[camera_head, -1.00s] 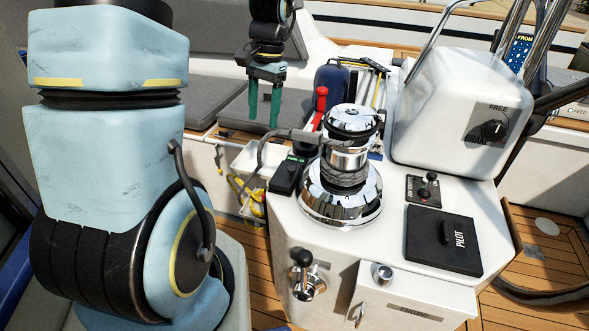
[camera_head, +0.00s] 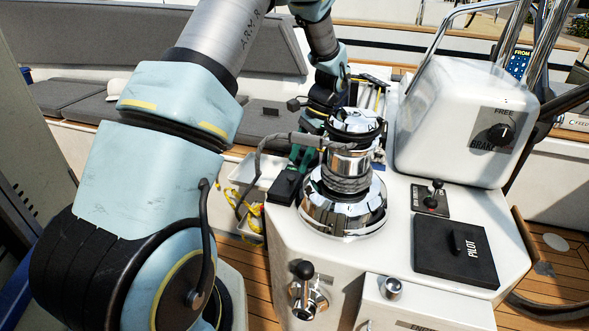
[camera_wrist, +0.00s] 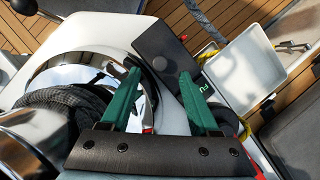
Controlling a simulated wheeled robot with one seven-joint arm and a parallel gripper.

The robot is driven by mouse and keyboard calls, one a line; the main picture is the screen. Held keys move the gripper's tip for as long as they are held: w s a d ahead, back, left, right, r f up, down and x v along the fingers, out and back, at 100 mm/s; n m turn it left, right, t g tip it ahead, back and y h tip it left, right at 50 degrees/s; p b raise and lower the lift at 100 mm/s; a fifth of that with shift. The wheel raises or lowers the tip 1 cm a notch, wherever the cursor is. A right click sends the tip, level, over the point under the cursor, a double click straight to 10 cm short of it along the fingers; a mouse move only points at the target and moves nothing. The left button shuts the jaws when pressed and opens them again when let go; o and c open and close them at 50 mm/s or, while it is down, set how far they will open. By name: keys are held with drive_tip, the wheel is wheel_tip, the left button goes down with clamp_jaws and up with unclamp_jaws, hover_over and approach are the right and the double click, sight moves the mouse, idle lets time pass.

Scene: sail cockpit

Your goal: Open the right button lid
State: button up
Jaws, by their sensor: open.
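In the head view the green fingers (camera_head: 303,157) are mostly hidden behind the winch and rope. Contact with the lid cannot be told. A second black lid marked PILOT (camera_head: 457,250) lies closed at the console's right.
The chrome winch (camera_head: 343,195) stands close beside my gripper. A white bin (camera_head: 244,172) with yellow rope is left of the console. A small joystick panel (camera_head: 430,200) and white BRAKE housing (camera_head: 440,120) are at the right.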

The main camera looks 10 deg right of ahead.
sight(292, 176)
drive_tip(key=shift+x, duration=2.05)
drive_tip(key=shift+c, duration=0.4)
clamp_jaws()
